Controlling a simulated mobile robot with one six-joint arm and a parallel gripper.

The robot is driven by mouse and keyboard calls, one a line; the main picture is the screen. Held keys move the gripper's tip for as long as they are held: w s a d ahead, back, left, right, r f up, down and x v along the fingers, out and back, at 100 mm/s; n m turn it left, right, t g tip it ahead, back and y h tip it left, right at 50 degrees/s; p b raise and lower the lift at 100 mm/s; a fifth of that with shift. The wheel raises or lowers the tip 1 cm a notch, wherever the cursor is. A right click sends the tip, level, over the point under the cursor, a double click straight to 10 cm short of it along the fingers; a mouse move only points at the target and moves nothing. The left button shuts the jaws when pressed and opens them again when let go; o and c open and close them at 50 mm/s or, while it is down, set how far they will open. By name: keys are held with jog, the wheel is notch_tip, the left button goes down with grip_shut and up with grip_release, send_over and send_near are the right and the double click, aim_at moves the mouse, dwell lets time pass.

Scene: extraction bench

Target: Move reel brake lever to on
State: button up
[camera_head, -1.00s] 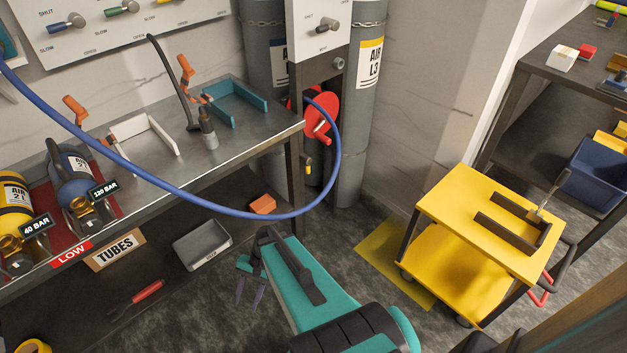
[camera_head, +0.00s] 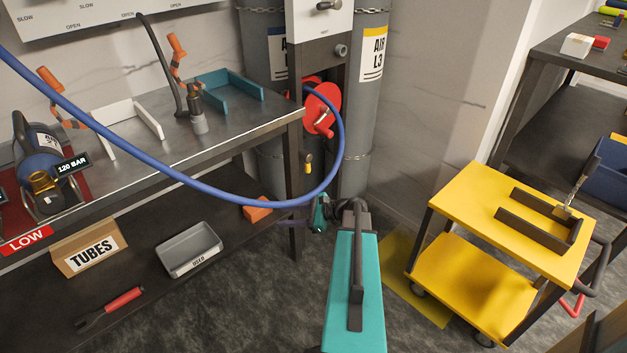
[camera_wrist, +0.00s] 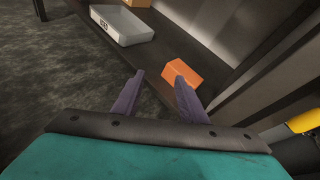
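A red hose reel (camera_head: 322,110) hangs at the right end of the bench, below a white panel, with the blue hose running from it. A small yellow-handled lever (camera_head: 308,163) hangs down on the post below the reel; it looks like the brake lever, but no label is readable. My gripper (camera_head: 292,223) is below the reel and lever, by the bench's corner leg, pointing left. In the wrist view my gripper (camera_wrist: 159,77) has two purple fingers spread apart with nothing between them. A yellow piece (camera_wrist: 305,121) shows at the right edge there; I cannot tell what it is.
The blue hose (camera_head: 240,210) sags in front of the bench, just above my gripper. An orange block (camera_head: 257,211) and a grey tray (camera_head: 190,250) sit on the lower shelf. A yellow cart (camera_head: 500,220) stands right. Grey gas cylinders (camera_head: 358,130) stand behind the reel.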

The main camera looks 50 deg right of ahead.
jog(key=s+d+r+m+t+h+b, duration=0.1)
jog(key=s+d+m+t+b, duration=0.1)
jog(key=d, duration=0.4)
jog(key=s+d+r+m+t+h+b, duration=0.1)
jog(key=d+r+m+b, duration=0.1)
jog(key=d, duration=0.4)
jog(key=m+t+h+b, duration=0.2)
jog(key=m+t+b, duration=0.1)
send_near(310, 167)
jog(key=s, duration=0.5)
jog(key=shift+s+d, duration=0.15)
jog(key=shift+d, duration=0.25)
jog(key=w+a+b, duration=0.1)
jog(key=w+b, duration=0.3)
jog(key=w, duration=0.9)
jog(key=shift+w+a, duration=0.35)
grip_shut()
jog(key=shift+a, duration=0.15)
